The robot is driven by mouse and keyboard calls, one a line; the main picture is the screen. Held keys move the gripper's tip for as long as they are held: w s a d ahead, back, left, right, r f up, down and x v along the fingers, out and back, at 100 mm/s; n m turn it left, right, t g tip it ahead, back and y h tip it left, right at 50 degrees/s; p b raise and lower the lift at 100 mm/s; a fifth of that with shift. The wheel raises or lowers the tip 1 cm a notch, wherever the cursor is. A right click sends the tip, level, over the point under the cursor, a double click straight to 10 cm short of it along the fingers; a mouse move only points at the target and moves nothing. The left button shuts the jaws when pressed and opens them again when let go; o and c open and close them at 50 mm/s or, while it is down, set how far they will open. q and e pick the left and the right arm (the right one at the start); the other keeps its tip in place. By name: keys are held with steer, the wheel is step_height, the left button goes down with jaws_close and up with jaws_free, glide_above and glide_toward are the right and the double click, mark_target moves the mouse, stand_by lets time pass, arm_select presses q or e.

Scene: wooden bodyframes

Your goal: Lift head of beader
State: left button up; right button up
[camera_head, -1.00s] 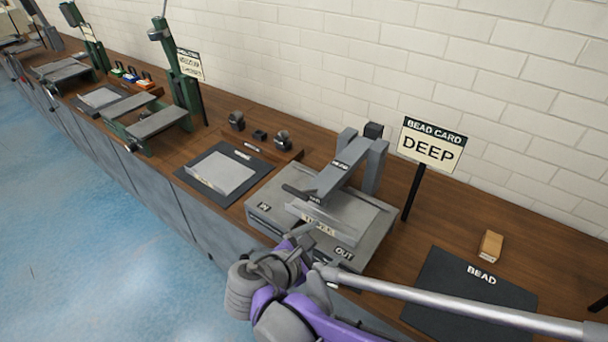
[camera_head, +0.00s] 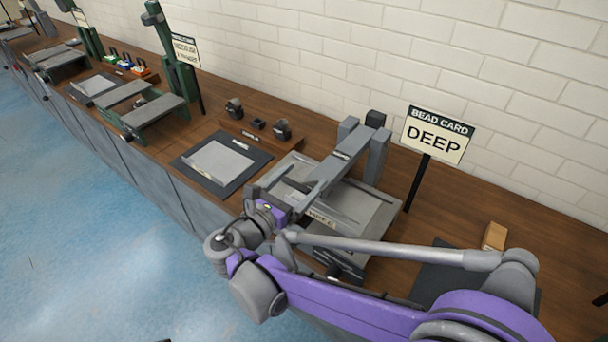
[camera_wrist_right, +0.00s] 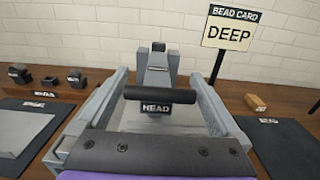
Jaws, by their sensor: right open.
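The beader (camera_head: 382,215) is a grey machine on the wooden bench, with a long grey head arm (camera_head: 338,172) hinged between two posts at the back. In the right wrist view, the head's dark handle bar (camera_wrist_right: 160,95) with its HEAD label lies crosswise in the middle, between my fingers in the picture. My right gripper (camera_head: 292,195) is at the front end of the head arm; it also shows in the wrist view (camera_wrist_right: 160,80), its grey fingers spread wide and open. Contact with the handle cannot be told. My left gripper is not in view.
A BEAD CARD sign reading DEEP (camera_head: 437,135) stands on a post right of the beader. A dark mat (camera_head: 440,262) and a small wooden block (camera_head: 494,236) lie further right. A sheet on a dark mat (camera_head: 222,165) lies left. A brick wall is behind.

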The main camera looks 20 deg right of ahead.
steer(key=shift+w+d, duration=0.4)
steer(key=shift+d, duration=0.1)
jaws_close()
